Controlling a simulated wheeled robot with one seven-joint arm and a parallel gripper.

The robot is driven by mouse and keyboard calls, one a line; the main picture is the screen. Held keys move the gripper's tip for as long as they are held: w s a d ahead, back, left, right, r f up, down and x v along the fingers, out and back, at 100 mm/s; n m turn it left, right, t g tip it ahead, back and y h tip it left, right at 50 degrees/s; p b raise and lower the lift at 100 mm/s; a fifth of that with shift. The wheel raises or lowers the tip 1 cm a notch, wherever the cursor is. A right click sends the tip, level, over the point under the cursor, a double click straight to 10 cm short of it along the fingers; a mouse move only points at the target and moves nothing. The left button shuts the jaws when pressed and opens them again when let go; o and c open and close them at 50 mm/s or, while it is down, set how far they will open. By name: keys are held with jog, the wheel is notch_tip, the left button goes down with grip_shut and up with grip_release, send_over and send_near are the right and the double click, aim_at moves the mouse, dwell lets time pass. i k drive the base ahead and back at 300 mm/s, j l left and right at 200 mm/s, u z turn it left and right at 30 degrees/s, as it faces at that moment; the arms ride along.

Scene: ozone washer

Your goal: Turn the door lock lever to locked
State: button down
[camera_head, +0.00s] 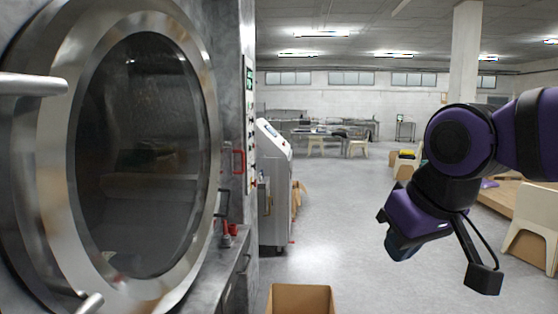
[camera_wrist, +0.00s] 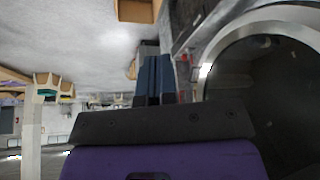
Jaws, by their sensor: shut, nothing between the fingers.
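The washer's round door (camera_head: 140,160) fills the left of the head view, with a steel rim and dark glass; it appears closed. A metal lever (camera_head: 35,85) sticks out at the door's upper left, and a second metal bar end (camera_head: 90,303) shows at its lower edge. I cannot tell which is the lock lever, or its setting. My gripper (camera_head: 402,246) hangs in free air on the right, well apart from the door. In the wrist view its blue fingers (camera_wrist: 153,78) are together and empty, and the door glass (camera_wrist: 262,85) shows at the right.
A red handle (camera_head: 239,161) and a small red fitting (camera_head: 231,231) sit on the washer's right side. A cardboard box (camera_head: 301,299) stands on the floor in front. A grey cabinet machine (camera_head: 273,185) stands beyond. The floor between my arm and the washer is mostly clear.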

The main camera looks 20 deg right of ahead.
aim_at(227, 144)
jog(key=i+l, duration=0.25)
jog(key=i, duration=0.2)
jog(key=i+l+z, duration=0.1)
jog(key=i+l, duration=0.2)
jog(key=i, duration=0.15)
jog(key=i+l, duration=0.25)
jog(key=i, duration=0.25)
jog(key=i+l, duration=0.2)
jog(key=i, duration=0.25)
jog(key=l+z, duration=0.05)
